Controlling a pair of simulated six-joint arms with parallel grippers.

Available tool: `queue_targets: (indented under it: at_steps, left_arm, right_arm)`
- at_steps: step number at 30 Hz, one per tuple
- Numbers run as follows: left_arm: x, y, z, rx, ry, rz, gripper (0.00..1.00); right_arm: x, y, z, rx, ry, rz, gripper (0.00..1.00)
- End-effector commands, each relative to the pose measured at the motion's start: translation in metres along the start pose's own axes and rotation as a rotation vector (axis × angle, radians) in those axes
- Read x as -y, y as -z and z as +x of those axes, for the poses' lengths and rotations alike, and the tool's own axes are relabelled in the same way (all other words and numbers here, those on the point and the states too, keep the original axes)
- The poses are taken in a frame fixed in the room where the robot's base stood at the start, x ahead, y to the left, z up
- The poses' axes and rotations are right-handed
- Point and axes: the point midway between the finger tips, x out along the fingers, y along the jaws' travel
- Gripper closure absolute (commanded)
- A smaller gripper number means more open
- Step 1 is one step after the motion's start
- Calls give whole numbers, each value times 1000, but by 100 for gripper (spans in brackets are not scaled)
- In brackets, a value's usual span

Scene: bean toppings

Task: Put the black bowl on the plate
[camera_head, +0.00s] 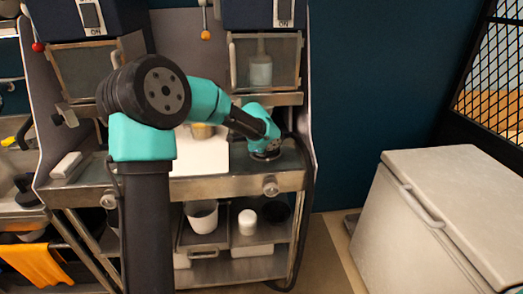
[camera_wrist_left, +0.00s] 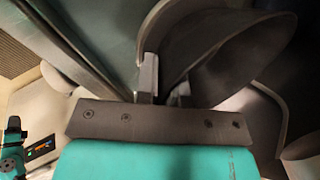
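My left gripper (camera_head: 265,153) is low over the right part of the trolley's steel counter in the head view; its fingertips are too small to make out there. In the left wrist view the fingers (camera_wrist_left: 165,90) are close together at the wall of the black bowl (camera_wrist_left: 243,58). The bowl looks tilted in this view, and the fingers seem to pinch its wall, though the contact is partly hidden. The plate cannot be made out for certain in either view. My right gripper is not in view.
A white board (camera_head: 202,158) lies on the counter, left of the gripper. A glass bottle (camera_head: 260,70) stands in the compartment above. A white pot (camera_head: 202,216) and a white jar (camera_head: 247,221) stand on the lower shelf. A white chest (camera_head: 440,215) is at the right.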

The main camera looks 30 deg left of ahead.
Motion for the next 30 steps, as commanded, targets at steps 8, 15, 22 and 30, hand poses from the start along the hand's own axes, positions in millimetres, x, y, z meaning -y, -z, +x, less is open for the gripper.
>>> queue_targets:
  at_steps: [8, 15, 22, 30]
  left_arm:
    - [0, 0, 0, 0, 1, -1, 69]
    - [1, 0, -2, 0, 1, -1, 69]
    - [2, 0, -21, 0, 4, -1, 69]
    - [2, 0, -70, -2, 5, -1, 69]
  right_arm:
    - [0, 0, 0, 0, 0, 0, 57]
    - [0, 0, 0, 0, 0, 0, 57]
    - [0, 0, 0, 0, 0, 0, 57]
    - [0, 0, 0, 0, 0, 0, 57]
